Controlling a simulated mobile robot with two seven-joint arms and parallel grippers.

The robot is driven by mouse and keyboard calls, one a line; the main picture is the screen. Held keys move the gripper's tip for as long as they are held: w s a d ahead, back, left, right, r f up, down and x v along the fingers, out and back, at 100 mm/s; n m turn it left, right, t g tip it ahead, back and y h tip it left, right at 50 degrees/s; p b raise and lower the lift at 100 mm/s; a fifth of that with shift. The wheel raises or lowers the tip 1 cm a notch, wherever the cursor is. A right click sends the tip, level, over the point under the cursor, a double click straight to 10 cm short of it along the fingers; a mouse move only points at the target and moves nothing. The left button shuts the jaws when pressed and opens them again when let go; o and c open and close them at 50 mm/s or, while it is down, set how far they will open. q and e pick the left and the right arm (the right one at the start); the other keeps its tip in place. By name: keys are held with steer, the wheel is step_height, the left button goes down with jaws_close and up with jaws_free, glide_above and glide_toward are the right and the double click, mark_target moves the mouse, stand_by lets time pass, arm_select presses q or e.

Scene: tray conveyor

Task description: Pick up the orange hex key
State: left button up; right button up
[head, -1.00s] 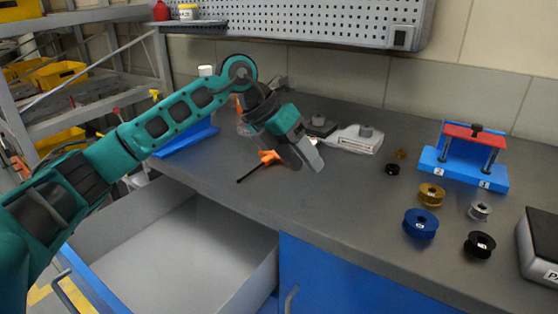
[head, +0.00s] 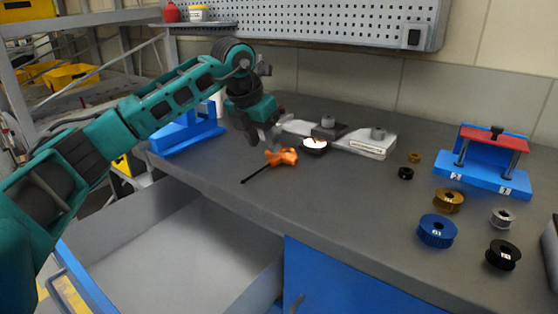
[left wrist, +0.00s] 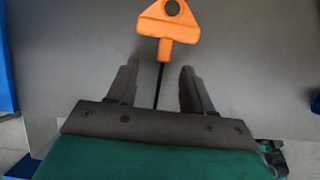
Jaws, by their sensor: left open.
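The orange hex key (head: 281,157) lies on the grey worktop, its orange handle to the right and its thin black shaft pointing toward the front left. My left gripper (head: 262,137) is just above and behind it in the head view, with jaws open. In the left wrist view the orange handle (left wrist: 168,28) shows beyond the fingertips, and the black shaft runs between the two open fingers of my left gripper (left wrist: 158,72). Nothing is held between them. My right gripper is not in view.
An open drawer (head: 190,255) is below the worktop's front edge. Several pulleys and a blue-and-red fixture (head: 485,175) stand at the right.

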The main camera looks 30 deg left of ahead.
mark_target(272, 159)
arm_select(q)
steer(key=x, duration=0.3)
steer(key=b+x, duration=0.1)
steer(key=x, duration=0.1)
steer(key=shift+d, duration=0.3)
steer(key=shift+s, duration=0.1)
steer(key=shift+r, duration=0.1)
jaws_close()
